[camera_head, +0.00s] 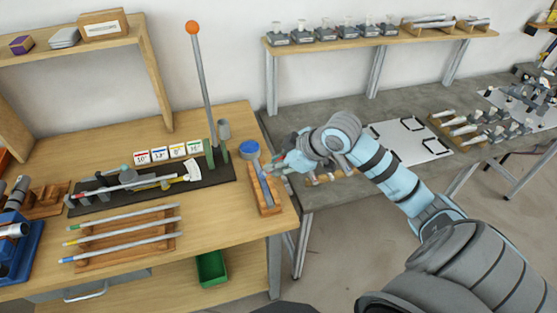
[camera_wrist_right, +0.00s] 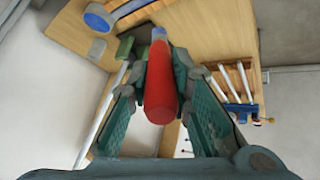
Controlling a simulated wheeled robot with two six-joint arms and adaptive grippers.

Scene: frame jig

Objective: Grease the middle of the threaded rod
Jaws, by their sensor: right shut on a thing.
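My right gripper (camera_head: 277,166) is at the right end of the wooden bench, beside a round blue-rimmed pot (camera_head: 249,150). In the right wrist view my gripper (camera_wrist_right: 165,75) is shut on a red-handled tool (camera_wrist_right: 160,90). Its far end narrows to a bluish-grey neck; the tip is hard to see. A long grey rod (camera_head: 130,188) lies across the black fixture (camera_head: 215,176) on the bench, left of my gripper and apart from it. I cannot make out its thread. The blue-rimmed pot also shows in the right wrist view (camera_wrist_right: 97,18). My left gripper is not in view.
Several grey rods with coloured ends (camera_head: 122,238) lie on a wooden rack in front of the fixture. A tall pole with an orange ball (camera_head: 203,80) rises behind it. A wooden holder (camera_head: 274,208) stands at the bench's right edge. A grey table (camera_head: 330,205) is to the right.

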